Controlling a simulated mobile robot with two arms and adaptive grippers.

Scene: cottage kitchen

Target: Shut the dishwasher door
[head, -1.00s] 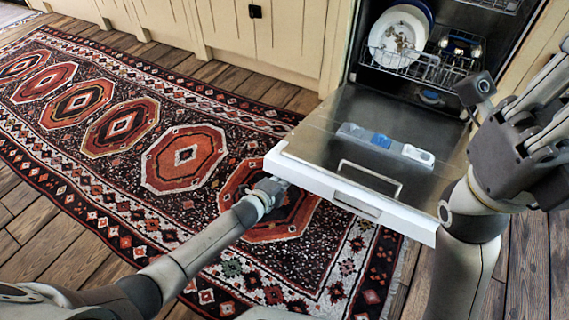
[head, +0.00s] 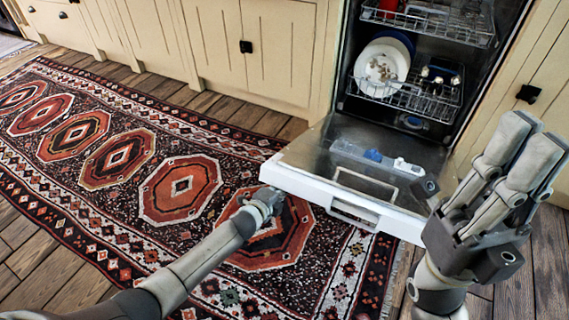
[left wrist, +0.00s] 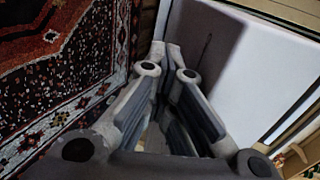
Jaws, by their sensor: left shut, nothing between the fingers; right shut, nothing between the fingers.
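The dishwasher door (head: 300,152) hangs open, tilted outward, with its steel inner side facing up and its white front edge (head: 395,222) toward me. My left gripper (head: 268,196) is at the door's left front corner, its fingertips partly hidden there. In the left wrist view its shut, empty fingers (left wrist: 174,52) point at the white outer door panel (left wrist: 265,65); whether they touch it I cannot tell. My right gripper (head: 530,135) is shut and empty, raised to the right of the door, fingers pointing up.
The dishwasher's lower rack (head: 425,98) holds plates (head: 380,68) and stays inside the tub. An upper rack (head: 445,22) is above it. A patterned rug (head: 120,150) covers the floor at left. Cream cabinets (head: 215,45) flank the dishwasher.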

